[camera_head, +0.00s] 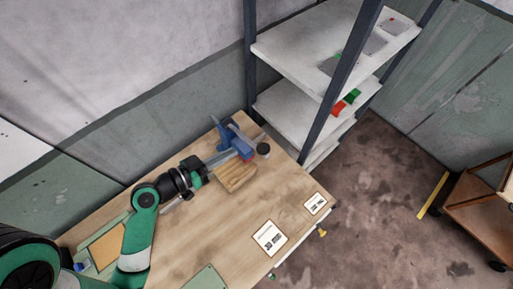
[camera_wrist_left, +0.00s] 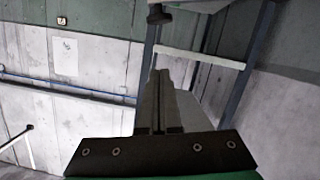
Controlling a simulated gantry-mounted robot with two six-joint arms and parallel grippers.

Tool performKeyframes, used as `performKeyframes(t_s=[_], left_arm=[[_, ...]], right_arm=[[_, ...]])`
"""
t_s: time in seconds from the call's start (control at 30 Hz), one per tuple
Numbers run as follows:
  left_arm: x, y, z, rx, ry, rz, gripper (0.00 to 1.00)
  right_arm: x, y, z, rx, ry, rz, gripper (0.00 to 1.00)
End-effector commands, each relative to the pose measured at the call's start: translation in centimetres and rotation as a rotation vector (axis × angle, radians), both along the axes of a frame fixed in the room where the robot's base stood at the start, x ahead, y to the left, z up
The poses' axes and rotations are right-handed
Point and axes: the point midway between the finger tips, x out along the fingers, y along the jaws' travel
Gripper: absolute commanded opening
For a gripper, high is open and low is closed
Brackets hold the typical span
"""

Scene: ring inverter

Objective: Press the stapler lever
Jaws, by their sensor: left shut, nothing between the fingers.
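A blue tool (camera_head: 238,142) with a grey bar and a small red part stands at the far side of the wooden table. It may be the stapler, but its lever cannot be made out clearly. My left gripper (camera_head: 226,157) reaches in from the left, close beside the blue tool. I cannot tell whether it touches it. In the left wrist view, its fingers (camera_wrist_left: 160,76) are shut together with nothing between them. The stapler cannot be made out in the left wrist view. My right gripper is not in view.
A wooden block (camera_head: 238,178) lies just in front of the blue tool, and a dark round knob (camera_head: 263,149) is at its right. Two printed cards (camera_head: 269,239) lie on the table (camera_head: 205,225). A shelf rack (camera_head: 300,45) stands behind. The table's front middle is mostly clear.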

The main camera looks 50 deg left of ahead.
Motion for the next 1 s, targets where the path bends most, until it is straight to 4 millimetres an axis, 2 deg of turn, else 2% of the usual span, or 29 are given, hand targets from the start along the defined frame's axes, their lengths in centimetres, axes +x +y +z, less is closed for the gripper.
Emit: performKeyframes(t_s=[0.17, 0.3, 0.53, 0.73, 1.0], left_arm=[[2.0, -0.2, -1.2, 0.006, -0.006, -0.007, 0.0], [4.9, -0.4, -1.8, 0.005, -0.007, -0.008, 0.0], [9.7, -0.5, -2.6, 0.003, -0.004, -0.005, 0.0], [9.6, -1.3, -5.4, -0.001, 0.003, -0.002, 0.0], [9.6, -1.5, -6.1, 0.0, -0.002, 0.0, 0.0]], right_arm=[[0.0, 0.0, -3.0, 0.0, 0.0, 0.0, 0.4], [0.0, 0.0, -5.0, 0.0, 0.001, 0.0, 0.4], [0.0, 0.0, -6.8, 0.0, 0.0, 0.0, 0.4], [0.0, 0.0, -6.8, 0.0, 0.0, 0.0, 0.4], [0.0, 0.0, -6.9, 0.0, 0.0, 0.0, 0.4]])
